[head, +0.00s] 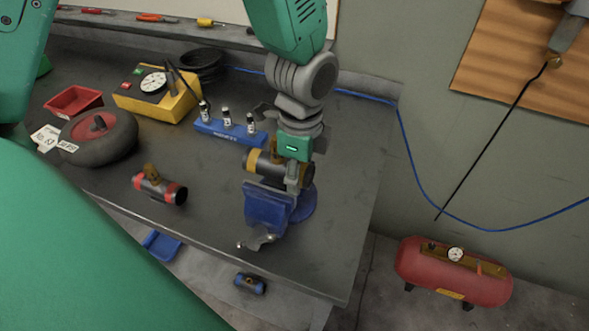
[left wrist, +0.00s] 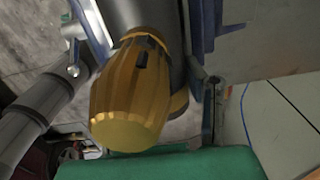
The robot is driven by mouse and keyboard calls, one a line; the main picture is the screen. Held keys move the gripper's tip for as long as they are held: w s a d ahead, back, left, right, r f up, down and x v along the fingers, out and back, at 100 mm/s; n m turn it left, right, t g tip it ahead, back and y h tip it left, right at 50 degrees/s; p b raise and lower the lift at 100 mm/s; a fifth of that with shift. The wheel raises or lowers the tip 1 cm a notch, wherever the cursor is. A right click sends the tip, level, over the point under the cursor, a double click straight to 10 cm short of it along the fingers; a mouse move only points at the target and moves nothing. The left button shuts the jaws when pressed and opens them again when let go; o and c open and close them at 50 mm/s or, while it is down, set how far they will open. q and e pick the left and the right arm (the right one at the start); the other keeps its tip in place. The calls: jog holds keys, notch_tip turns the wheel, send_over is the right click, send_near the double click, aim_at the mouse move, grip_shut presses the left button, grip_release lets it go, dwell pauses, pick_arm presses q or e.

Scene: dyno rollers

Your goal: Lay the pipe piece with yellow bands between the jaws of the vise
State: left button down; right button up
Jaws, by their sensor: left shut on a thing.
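The pipe piece with yellow bands (head: 259,162) is dark, with a brass-coloured valve part on top. My left gripper (head: 293,178) reaches down from above and is shut on it. The pipe lies roughly level at the top of the blue vise (head: 268,208) near the table's right edge. In the left wrist view the yellow valve part (left wrist: 130,105) is large, with the dark pipe behind it and blue vise parts (left wrist: 207,35) on both sides. I cannot tell whether the pipe touches the jaws. My right gripper is not in view.
A red-banded pipe piece (head: 160,187) lies left of the vise. A blue holder (head: 230,132) with small bottles stands just behind. A yellow gauge box (head: 160,97), a dark wheel (head: 100,138) and a red tray (head: 73,101) are farther left. A blue-banded piece (head: 250,283) is on the floor.

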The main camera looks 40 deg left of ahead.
pick_arm(q)
jog(key=shift+s+d+f, duration=0.25)
jog(key=shift+d+f, duration=0.35)
jog(key=shift+d, duration=0.15)
jog(key=shift+s+a+f+b, duration=0.15)
jog(key=shift+s+f+b, duration=0.3)
jog(key=shift+f+b, duration=0.15)
jog(key=shift+w+f, duration=0.75)
jog(key=shift+w, duration=0.05)
jog(key=shift+r, duration=0.15)
jog(key=c, duration=1.5)
grip_release()
jog(key=shift+o, duration=1)
jog(key=shift+r, duration=0.1)
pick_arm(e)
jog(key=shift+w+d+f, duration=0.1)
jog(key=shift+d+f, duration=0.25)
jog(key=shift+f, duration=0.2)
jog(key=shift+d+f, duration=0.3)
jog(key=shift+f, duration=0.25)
